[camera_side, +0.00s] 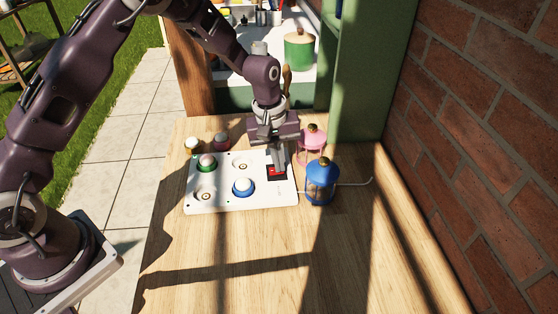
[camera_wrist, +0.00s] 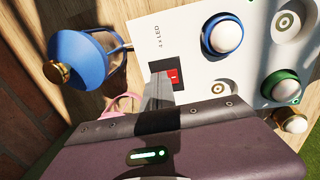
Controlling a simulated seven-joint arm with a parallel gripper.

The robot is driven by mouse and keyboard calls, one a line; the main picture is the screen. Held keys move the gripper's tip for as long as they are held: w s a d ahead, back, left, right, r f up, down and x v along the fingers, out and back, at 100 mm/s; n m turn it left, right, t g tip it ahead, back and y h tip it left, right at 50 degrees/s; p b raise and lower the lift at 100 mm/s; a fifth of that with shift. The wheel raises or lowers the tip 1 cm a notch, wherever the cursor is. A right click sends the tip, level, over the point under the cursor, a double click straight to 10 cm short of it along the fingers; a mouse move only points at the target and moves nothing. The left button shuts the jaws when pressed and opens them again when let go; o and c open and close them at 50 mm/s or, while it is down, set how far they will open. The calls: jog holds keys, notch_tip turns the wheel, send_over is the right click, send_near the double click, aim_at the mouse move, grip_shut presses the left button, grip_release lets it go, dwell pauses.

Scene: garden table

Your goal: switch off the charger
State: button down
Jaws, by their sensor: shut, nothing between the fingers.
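The charger (camera_side: 230,203) is a white flat board on the wooden table, with round sockets. A blue-ringed light (camera_side: 243,187) and a green-ringed light (camera_side: 207,162) sit in two of its sockets. Two other sockets are empty. The red rocker switch (camera_wrist: 173,77) in a black frame is at the board's right end in the side view. My gripper (camera_side: 281,168) is shut and empty, pointing down with its fingertips at the switch. In the wrist view the fingers (camera_wrist: 160,88) partly cover the switch frame. I cannot tell whether they touch it.
A blue lantern (camera_side: 320,182) stands close to the board's right end, with a pink lantern (camera_side: 311,145) behind it. The front of the table (camera_side: 240,265) is clear.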

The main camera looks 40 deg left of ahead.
aim_at(274, 171)
jog(key=shift+w+d+f, duration=0.15)
jog(key=shift+d+f, duration=0.1)
jog(key=shift+f, duration=0.35)
jog(key=shift+s+a, duration=0.6)
jog(key=shift+a, duration=0.1)
notch_tip(274, 171, up, 15)
dwell(0.4)
